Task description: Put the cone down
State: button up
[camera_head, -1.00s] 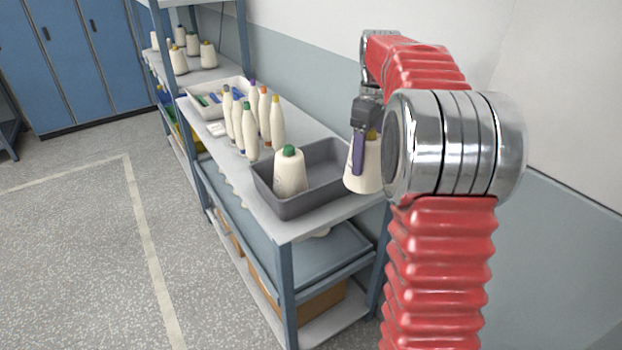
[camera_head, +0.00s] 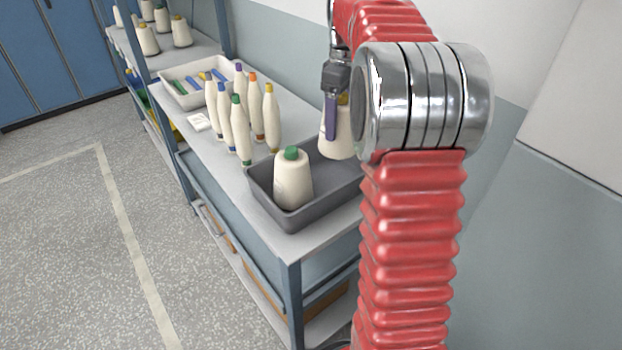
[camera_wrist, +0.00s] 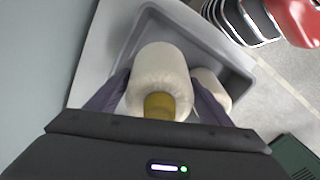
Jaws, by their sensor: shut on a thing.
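My gripper (camera_head: 331,115) is shut on a cream cone with a yellow tip (camera_head: 337,138). In the head view the held cone is upright at the right part of the grey tray (camera_head: 262,205), partly hidden behind my arm. In the wrist view the cone (camera_wrist: 158,75) sits between the two purple fingers of my gripper (camera_wrist: 160,100), with the tray (camera_wrist: 140,28) below it. I cannot tell whether its base touches the tray floor. A second cone with a green tip (camera_head: 292,182) stands in the front left of the tray; it shows partly in the wrist view (camera_wrist: 211,85).
Several slim bobbins (camera_head: 240,130) stand on the shelf top just left of the tray. A white tray with coloured pieces (camera_head: 180,100) lies farther back. More cones (camera_head: 147,40) stand on the far shelf. The wall is close behind the shelf.

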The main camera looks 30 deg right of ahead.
aim_at(337, 149)
jog(key=shift+w, duration=0.4)
jog(key=shift+d, duration=0.1)
jog(key=shift+f, duration=3.05)
jog(key=shift+f, duration=0.1)
jog(key=shift+f, duration=1.8)
jog(key=o, duration=1.5)
jog(key=shift+c, duration=0.2)
